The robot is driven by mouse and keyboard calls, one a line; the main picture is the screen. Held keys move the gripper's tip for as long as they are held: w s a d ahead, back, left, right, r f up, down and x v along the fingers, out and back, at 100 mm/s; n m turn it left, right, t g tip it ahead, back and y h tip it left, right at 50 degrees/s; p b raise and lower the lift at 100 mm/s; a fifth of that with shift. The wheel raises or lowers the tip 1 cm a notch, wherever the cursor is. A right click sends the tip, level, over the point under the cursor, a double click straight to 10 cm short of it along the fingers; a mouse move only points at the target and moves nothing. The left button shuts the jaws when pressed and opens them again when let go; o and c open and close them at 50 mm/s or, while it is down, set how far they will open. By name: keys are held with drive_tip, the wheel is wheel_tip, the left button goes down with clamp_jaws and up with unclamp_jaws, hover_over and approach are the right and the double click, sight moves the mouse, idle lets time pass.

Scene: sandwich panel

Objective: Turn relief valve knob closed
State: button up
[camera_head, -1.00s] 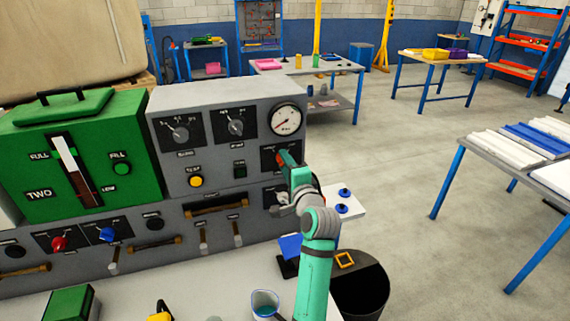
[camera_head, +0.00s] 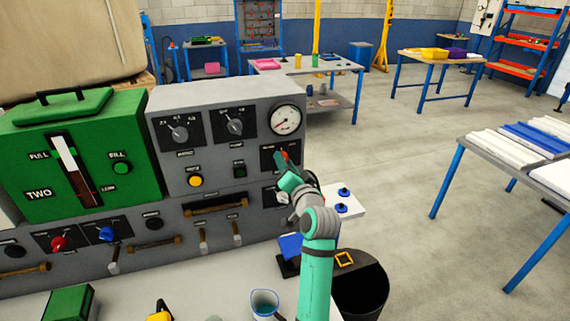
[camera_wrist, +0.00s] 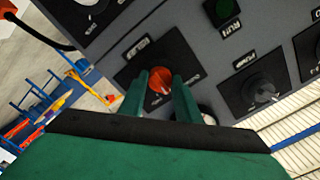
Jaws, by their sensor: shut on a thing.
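The relief valve knob is red-orange and sits on a black plate at the right end of the grey panel. In the wrist view the knob (camera_wrist: 158,79) lies between the two green fingers of my gripper (camera_wrist: 160,82), which are shut on it. In the head view my gripper (camera_head: 286,163) is at the same plate, below the round gauge. A bit of the red knob (camera_head: 284,155) shows there, and the rest is hidden by the gripper.
The grey panel (camera_head: 180,110) carries dials, a yellow button (camera_head: 195,180) and a gauge (camera_head: 285,119) just above my gripper. In the wrist view, a black knob (camera_wrist: 263,91) sits to the right. A black bin (camera_head: 362,290) stands below. Open floor lies right.

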drive_tip(key=shift+d+r+n, duration=0.1)
drive_tip(key=shift+n, duration=2.15)
drive_tip(key=shift+d+r+n, duration=0.1)
drive_tip(key=shift+n, duration=2.15)
drive_tip(key=shift+a, duration=0.1)
drive_tip(key=o, duration=1.1)
drive_tip(key=shift+f, duration=0.1)
drive_tip(key=shift+c, duration=0.2)
drive_tip(key=v, duration=1)
drive_tip(key=shift+s, duration=0.4)
